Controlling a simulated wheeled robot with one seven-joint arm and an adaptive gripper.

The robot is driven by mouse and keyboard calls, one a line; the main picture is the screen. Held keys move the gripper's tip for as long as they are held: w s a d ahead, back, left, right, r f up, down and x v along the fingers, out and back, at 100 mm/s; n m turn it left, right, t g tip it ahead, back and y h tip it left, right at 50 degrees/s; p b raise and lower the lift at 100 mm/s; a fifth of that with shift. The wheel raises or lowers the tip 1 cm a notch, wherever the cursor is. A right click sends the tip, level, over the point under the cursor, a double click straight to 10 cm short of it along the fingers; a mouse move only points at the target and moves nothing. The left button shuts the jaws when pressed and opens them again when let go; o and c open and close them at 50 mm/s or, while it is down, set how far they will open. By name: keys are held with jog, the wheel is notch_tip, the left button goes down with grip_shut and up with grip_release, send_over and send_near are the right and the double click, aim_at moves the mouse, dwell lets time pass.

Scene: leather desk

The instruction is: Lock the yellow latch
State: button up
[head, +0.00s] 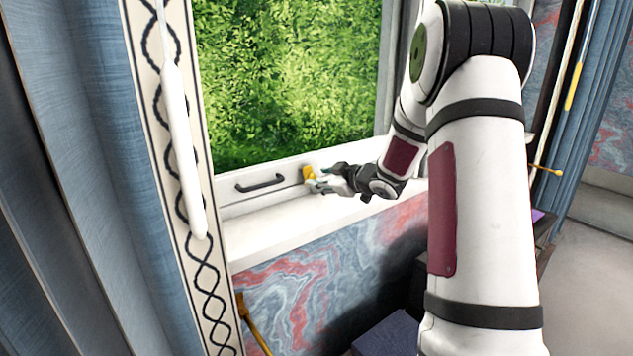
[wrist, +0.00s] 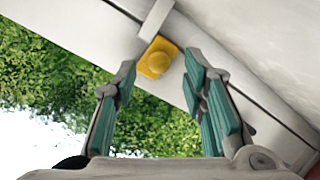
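The yellow latch (head: 309,173) is a small yellow piece on the lower white window frame, to the right of a dark handle. In the wrist view the yellow latch (wrist: 158,59) shows as a yellow base with a round knob, and a pale bar (wrist: 156,19) meets its upper edge. My gripper (head: 318,184) is at the latch's right side in the head view. In the wrist view my gripper (wrist: 158,82) is open, with its teal-padded fingers apart and the latch showing between and just beyond the tips. Nothing is between the fingers. I cannot tell whether a finger touches the latch.
A dark handle (head: 260,183) is on the frame left of the latch. The white sill (head: 270,225) below is bare. A patterned curtain border (head: 185,130) with a white rod hangs at the left. The window shows green foliage (head: 285,75).

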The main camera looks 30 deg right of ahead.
aim_at(311, 175)
jog(key=shift+x, duration=1.25)
jog(key=shift+c, duration=0.6)
grip_shut()
jog(key=shift+w+f+t+b, duration=0.1)
jog(key=shift+f+t+b, duration=0.35)
jog(key=shift+b, duration=1.45)
jog(key=shift+t, duration=0.25)
jog(key=shift+o, duration=0.6)
grip_release()
